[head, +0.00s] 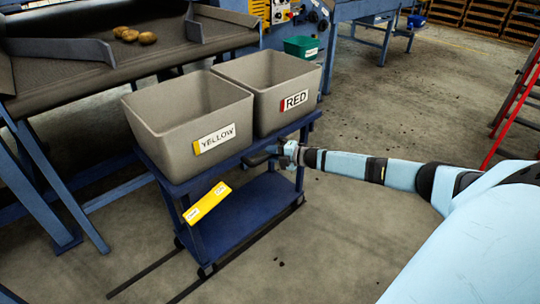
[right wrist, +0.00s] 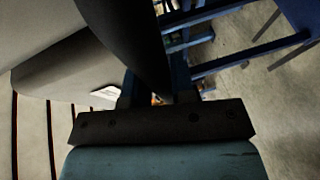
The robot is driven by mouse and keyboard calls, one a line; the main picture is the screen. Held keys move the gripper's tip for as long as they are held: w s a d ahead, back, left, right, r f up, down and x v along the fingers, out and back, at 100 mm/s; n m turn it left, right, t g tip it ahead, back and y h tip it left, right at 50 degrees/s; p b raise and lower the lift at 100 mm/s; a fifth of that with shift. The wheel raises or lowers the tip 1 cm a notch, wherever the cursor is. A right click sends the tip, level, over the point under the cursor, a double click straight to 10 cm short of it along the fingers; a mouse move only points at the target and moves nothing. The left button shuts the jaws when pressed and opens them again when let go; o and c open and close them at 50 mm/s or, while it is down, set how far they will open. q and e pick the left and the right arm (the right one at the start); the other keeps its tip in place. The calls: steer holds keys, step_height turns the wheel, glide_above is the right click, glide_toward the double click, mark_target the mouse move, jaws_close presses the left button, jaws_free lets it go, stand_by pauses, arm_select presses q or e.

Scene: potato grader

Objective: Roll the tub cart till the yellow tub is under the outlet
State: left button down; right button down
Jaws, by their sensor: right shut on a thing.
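The blue tub cart (head: 233,236) stands on the floor beside the conveyor. It carries two grey tubs. The near-left tub has a yellow-edged YELLOW label (head: 214,139); call it the yellow tub (head: 172,139). The red tub (head: 270,112), labelled RED, sits behind it to the right. A yellow tag (head: 207,203) hangs on the cart's near side. My right gripper (head: 262,158) is shut on the cart's near upper edge, at a dark handle-like part; its fingertips are partly hidden. In the right wrist view a grey tub (right wrist: 45,50) fills the upper left. My left gripper is not in view.
A dark conveyor (head: 60,62) with angled guide plates carries several potatoes (head: 130,35) at upper left; which part is the outlet is unclear. Dark rails (head: 150,272) run along the floor by the cart. A green bin (head: 302,46) is behind. A red ladder (head: 512,105) stands right.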

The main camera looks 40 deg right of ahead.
steer(key=shift+d, duration=0.25)
steer(key=c, duration=1)
jaws_free()
steer(key=shift+d, duration=0.1)
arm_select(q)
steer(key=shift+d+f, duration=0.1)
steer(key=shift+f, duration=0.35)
arm_select(e)
steer(key=shift+s, duration=0.1)
steer(key=shift+s+d, duration=0.1)
steer(key=shift+s, duration=0.2)
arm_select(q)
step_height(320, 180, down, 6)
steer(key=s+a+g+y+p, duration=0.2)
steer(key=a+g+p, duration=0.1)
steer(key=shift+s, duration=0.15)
arm_select(e)
steer(key=shift+v, duration=6.5)
